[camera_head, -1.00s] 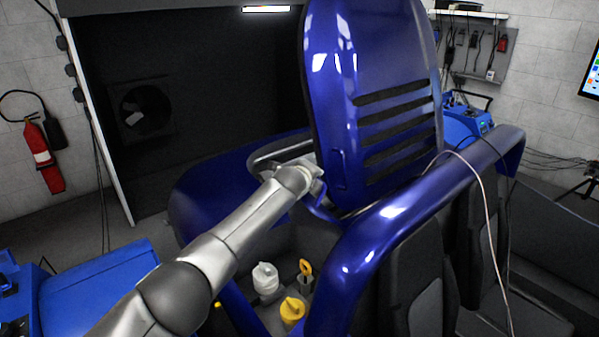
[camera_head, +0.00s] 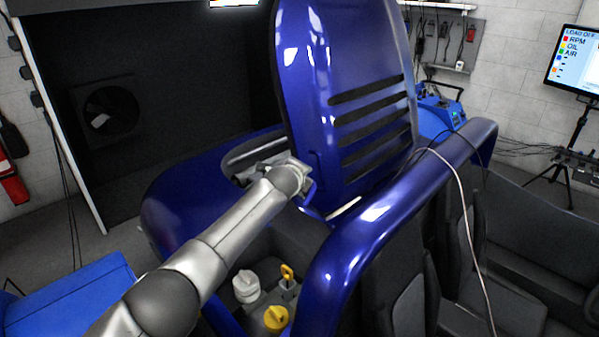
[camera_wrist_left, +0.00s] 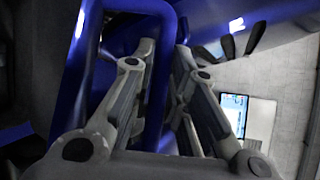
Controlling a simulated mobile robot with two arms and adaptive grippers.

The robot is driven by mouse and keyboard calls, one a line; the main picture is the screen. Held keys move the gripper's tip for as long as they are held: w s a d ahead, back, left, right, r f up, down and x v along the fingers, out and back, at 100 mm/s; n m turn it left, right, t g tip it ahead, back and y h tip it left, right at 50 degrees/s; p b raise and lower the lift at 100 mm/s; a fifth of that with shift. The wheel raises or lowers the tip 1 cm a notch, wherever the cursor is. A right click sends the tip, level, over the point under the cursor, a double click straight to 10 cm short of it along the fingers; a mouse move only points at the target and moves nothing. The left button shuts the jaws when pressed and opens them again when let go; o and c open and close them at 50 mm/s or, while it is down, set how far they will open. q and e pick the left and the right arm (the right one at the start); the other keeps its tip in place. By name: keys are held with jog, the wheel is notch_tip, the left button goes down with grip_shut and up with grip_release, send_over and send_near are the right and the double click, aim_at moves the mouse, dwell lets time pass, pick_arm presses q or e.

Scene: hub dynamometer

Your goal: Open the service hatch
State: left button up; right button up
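The service hatch (camera_head: 352,80) is a glossy blue panel with several dark slots. It stands raised and steeply upright over the open bay (camera_head: 262,245) of the blue vehicle body. My left gripper (camera_head: 295,178) is at the hatch's lower left edge, with its fingertips largely hidden in the head view. In the left wrist view a blue looped handle (camera_wrist_left: 167,100) runs between the two fingers (camera_wrist_left: 166,60) and fills the gap at their tips, so the gripper looks shut on it. My right gripper is in neither view.
Inside the bay are a white cap (camera_head: 246,285), a yellow cap (camera_head: 276,318) and a yellow ring handle (camera_head: 287,272). A blue roll bar (camera_head: 375,230) and dark seats (camera_head: 405,285) lie to the right. A monitor (camera_head: 577,62) stands far right.

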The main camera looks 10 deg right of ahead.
pick_arm(q)
jog(key=shift+o, duration=1.3)
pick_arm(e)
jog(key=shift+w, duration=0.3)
pick_arm(q)
jog(key=shift+v, duration=1.25)
jog(key=v, duration=0.9)
jog(key=shift+s, duration=0.2)
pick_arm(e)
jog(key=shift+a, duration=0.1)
pick_arm(q)
jog(key=shift+a+r, duration=0.1)
